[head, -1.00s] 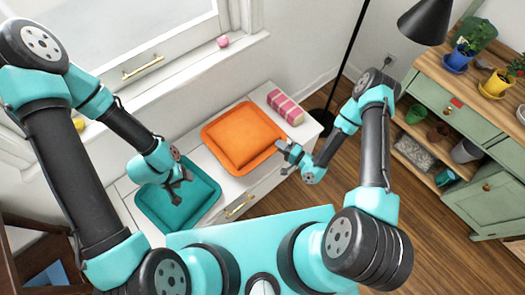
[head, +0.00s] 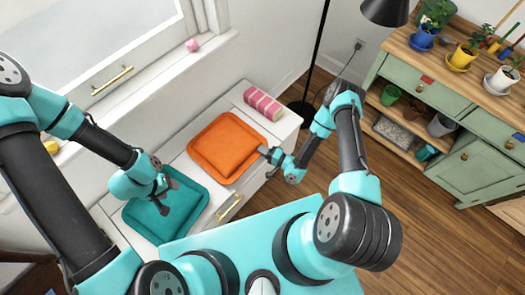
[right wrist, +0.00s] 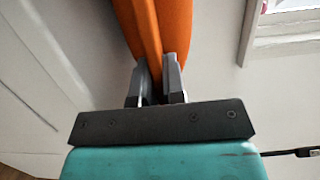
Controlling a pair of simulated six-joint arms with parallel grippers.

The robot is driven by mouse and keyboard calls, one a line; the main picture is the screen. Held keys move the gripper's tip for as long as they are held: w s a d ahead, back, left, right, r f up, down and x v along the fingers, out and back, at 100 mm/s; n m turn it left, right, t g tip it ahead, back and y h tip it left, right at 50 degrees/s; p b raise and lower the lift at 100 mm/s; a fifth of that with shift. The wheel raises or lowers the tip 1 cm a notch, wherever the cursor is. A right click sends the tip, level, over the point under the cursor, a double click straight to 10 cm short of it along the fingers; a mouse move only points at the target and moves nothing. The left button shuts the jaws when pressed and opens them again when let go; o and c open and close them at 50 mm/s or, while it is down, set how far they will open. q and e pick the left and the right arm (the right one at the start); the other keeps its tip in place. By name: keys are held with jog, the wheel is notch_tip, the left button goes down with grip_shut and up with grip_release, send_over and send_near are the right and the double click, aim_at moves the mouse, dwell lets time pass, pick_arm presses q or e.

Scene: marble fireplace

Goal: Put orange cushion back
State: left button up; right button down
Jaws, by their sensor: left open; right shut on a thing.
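The orange cushion (head: 227,147) lies on the white cabinet top (head: 187,166) below the window. My right gripper (head: 267,153) is shut on the right edge of the orange cushion. In the right wrist view the cushion's edge (right wrist: 150,35) runs between the two fingers of the right gripper (right wrist: 158,75). A teal cushion (head: 150,220) lies on the cabinet to the left of the orange one. My left gripper (head: 168,197) is open above the teal cushion. Whether it touches that cushion I cannot tell.
A pink striped thing (head: 263,103) lies at the cabinet's far right end. A small pink object (head: 192,45) sits on the window sill. A black floor lamp (head: 385,12) and a green cabinet with plants (head: 430,85) stand to the right. Wooden floor between is clear.

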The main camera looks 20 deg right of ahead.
jog(key=shift+f, duration=0.3)
jog(key=c, duration=1.2)
grip_release()
jog(key=shift+r, duration=0.2)
jog(key=v, duration=1.2)
